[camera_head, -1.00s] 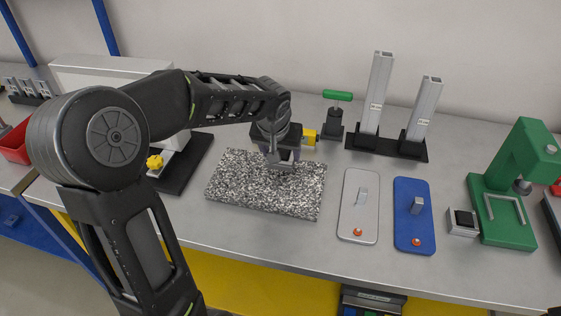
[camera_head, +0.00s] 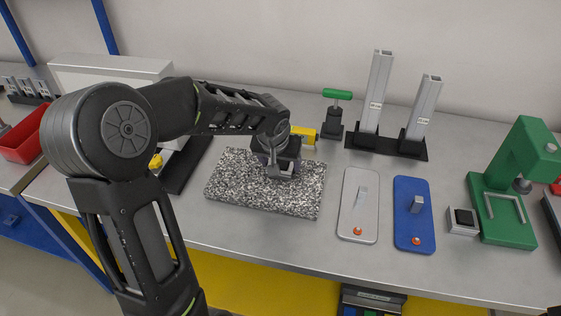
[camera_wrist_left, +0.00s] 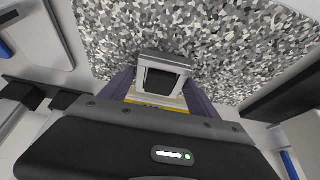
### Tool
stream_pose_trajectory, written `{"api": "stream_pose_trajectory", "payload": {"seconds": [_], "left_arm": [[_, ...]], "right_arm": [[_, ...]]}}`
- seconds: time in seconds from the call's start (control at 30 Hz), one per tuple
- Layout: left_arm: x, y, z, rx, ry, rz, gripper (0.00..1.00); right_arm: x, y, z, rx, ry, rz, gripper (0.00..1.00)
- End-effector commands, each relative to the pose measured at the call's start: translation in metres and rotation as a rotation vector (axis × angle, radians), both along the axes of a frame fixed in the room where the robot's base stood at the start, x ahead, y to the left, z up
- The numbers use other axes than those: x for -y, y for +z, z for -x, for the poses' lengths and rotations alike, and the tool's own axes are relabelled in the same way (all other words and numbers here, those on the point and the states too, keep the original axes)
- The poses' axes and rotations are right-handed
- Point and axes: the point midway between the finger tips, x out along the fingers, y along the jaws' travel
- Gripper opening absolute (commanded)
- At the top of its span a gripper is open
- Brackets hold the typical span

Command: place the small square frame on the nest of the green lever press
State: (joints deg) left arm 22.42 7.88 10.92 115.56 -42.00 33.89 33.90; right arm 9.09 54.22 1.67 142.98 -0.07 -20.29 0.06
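My left gripper (camera_head: 281,168) is low over the speckled stone plate (camera_head: 225,190). In the left wrist view its purple fingers (camera_wrist_left: 163,82) come up on both sides of the small square frame (camera_wrist_left: 165,60), grey with a dark middle, and appear shut on it. The frame seems tilted; whether it touches the plate is hard to tell. In the head view the gripper partly hides it. The green lever press (camera_head: 534,152) stands at the far right, with a light U-shaped bracket on its green base (camera_head: 510,236). My right gripper is out of view.
A small grey block with a black top (camera_head: 463,229) sits left of the press. Grey (camera_head: 351,212) and blue (camera_head: 410,235) boards lie between plate and press. Two metal columns (camera_head: 376,92) and a green-handled clamp (camera_head: 336,94) stand behind. A red bin (camera_head: 22,142) is far left.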

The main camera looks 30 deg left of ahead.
Motion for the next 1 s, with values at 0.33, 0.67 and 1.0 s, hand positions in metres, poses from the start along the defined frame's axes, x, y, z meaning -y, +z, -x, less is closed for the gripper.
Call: {"api": "stream_pose_trajectory", "payload": {"seconds": [0.33, 0.67, 1.0], "left_arm": [[0.0, 0.0, 0.0, 0.0, 0.0, 0.0, 0.85], [0.001, 0.017, 0.005, 0.002, 0.003, -0.002, 0.85], [0.011, 0.079, 0.031, 0.005, 0.0, -0.002, 0.85]], "right_arm": [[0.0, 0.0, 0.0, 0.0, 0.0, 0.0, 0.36], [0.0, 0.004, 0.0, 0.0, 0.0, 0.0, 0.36], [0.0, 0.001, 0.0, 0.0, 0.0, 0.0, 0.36]]}}
